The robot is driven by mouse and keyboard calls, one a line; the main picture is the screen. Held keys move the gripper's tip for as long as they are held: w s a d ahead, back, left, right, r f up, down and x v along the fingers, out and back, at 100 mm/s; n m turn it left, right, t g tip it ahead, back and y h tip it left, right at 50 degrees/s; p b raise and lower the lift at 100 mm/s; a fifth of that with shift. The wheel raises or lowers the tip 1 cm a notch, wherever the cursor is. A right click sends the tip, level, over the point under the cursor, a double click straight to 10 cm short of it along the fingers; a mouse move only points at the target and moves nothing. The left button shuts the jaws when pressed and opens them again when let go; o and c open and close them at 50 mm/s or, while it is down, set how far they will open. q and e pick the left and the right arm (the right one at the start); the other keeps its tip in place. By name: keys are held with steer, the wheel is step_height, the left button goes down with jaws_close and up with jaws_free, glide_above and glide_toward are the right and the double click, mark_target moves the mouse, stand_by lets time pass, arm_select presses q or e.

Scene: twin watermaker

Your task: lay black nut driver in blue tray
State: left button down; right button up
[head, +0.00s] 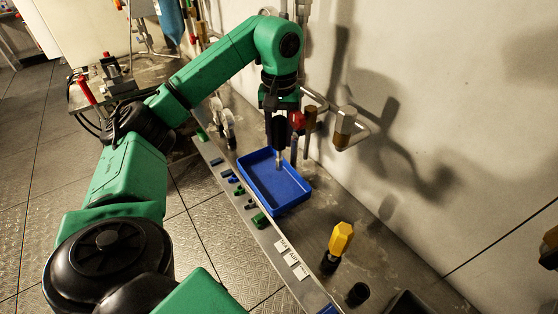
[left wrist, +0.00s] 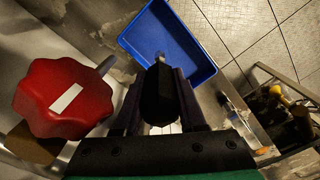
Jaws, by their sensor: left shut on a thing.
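The blue tray (head: 256,174) lies on the metal bench against the wall. My left gripper (head: 281,112) points down above the tray and is shut on the black nut driver (head: 279,132). The driver hangs upright with its metal shaft pointing down into the tray area; I cannot tell whether its tip touches the tray floor. In the left wrist view the driver's black handle (left wrist: 158,95) sits between the fingers, with the blue tray (left wrist: 195,62) beyond it. My right gripper is not in view.
A red knob (left wrist: 62,98) is close beside my left gripper, by the pipes on the wall. A yellow-handled tool (head: 341,238) stands upright on the bench at the front right. Small blue and green pieces (head: 258,219) line the bench's front edge.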

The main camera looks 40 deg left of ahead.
mark_target(279, 158)
arm_select(q)
step_height(279, 158, down, 3)
steer(key=shift+r+p, duration=0.1)
steer(key=shift+p, duration=0.2)
step_height(279, 158, down, 4)
steer(key=shift+f, duration=0.25)
steer(key=shift+f, duration=0.1)
steer(key=shift+f, duration=0.15)
steer(key=shift+c, duration=2.4)
jaws_free()
